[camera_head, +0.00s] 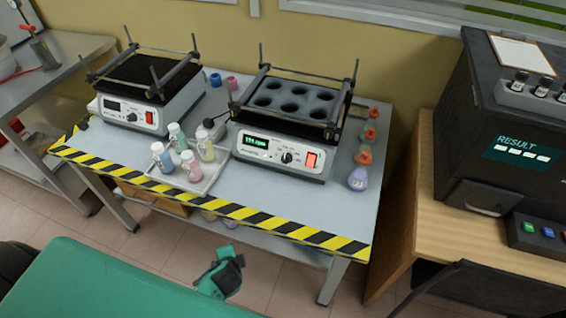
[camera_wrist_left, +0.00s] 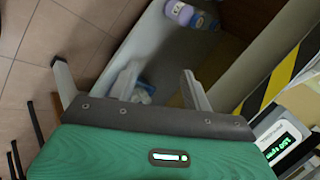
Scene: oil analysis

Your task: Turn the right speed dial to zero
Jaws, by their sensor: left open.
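The right shaker (camera_head: 279,150) stands on the striped-edge table with its green display (camera_head: 256,142) lit. Its speed dial (camera_head: 287,157) is a small dark knob between the display and a red switch (camera_head: 311,160); its exact setting is too small to read. A lit display (camera_wrist_left: 282,145) also shows at the right of the left wrist view. My left gripper (camera_wrist_left: 126,76) is open, its two fingers wide apart with nothing held. It is low in front of the table, apart from the dial. My right gripper is not in view.
The left shaker (camera_head: 130,111) has a dark display. A tray (camera_head: 207,181) of several bottles stands between the shakers, and flasks (camera_head: 358,178) stand right of the right shaker. The yellow-black table edge (camera_head: 240,212) runs along the front. A dark analyser (camera_head: 500,130) stands at right.

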